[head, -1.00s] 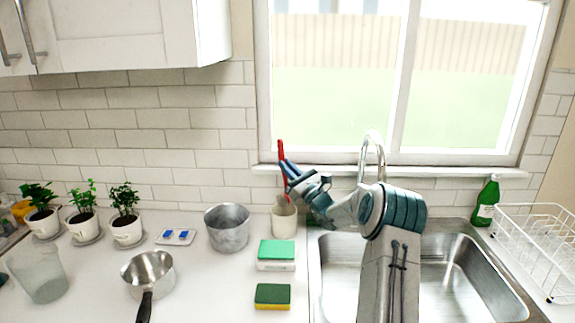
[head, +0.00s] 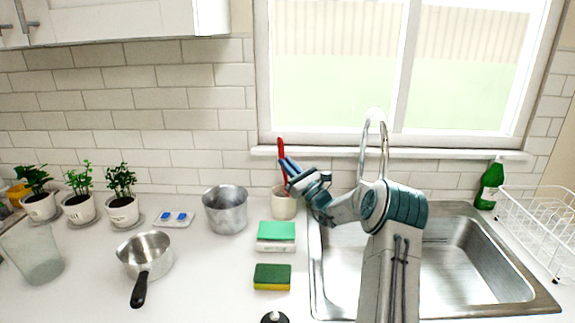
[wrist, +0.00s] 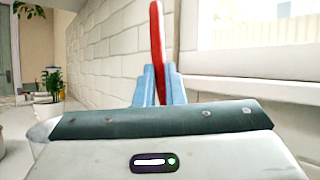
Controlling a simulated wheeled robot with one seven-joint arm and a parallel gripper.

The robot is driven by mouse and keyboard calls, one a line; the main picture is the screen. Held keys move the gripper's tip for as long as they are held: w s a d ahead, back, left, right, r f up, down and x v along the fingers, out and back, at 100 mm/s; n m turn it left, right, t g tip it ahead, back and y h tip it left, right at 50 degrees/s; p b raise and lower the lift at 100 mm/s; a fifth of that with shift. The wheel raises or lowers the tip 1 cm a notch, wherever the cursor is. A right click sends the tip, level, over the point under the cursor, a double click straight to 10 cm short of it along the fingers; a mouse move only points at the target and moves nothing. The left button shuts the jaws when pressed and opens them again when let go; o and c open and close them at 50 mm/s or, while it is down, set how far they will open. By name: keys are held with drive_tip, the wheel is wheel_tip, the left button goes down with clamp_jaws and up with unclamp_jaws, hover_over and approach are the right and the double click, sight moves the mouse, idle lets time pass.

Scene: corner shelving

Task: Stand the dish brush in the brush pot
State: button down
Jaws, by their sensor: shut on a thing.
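The dish brush (head: 281,149) is red and its handle stands nearly upright, tilted a little left at the top. My gripper (head: 285,168) is shut on its handle, just above the cream brush pot (head: 284,208). In the wrist view the red handle (wrist: 157,40) rises between the blue fingers of my gripper (wrist: 157,85). The brush's lower end is hidden by my gripper and the pot's rim, so how deep it sits in the pot cannot be told. The pot stands upright on the counter, left of the sink.
A grey metal pot (head: 226,212) stands close left of the brush pot. A green-topped block (head: 276,232) and a sponge (head: 272,276) lie in front. The faucet (head: 374,135) and sink (head: 460,270) are to the right. The window sill (head: 440,154) runs behind.

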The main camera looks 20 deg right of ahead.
drive_tip(key=c, duration=1.4)
unclamp_jaws()
drive_tip(key=shift+c, duration=0.2)
drive_tip(key=b+v, duration=0.3)
drive_tip(key=v, duration=1)
drive_tip(key=shift+s+d+f, duration=0.15)
drive_tip(key=shift+s, duration=0.15)
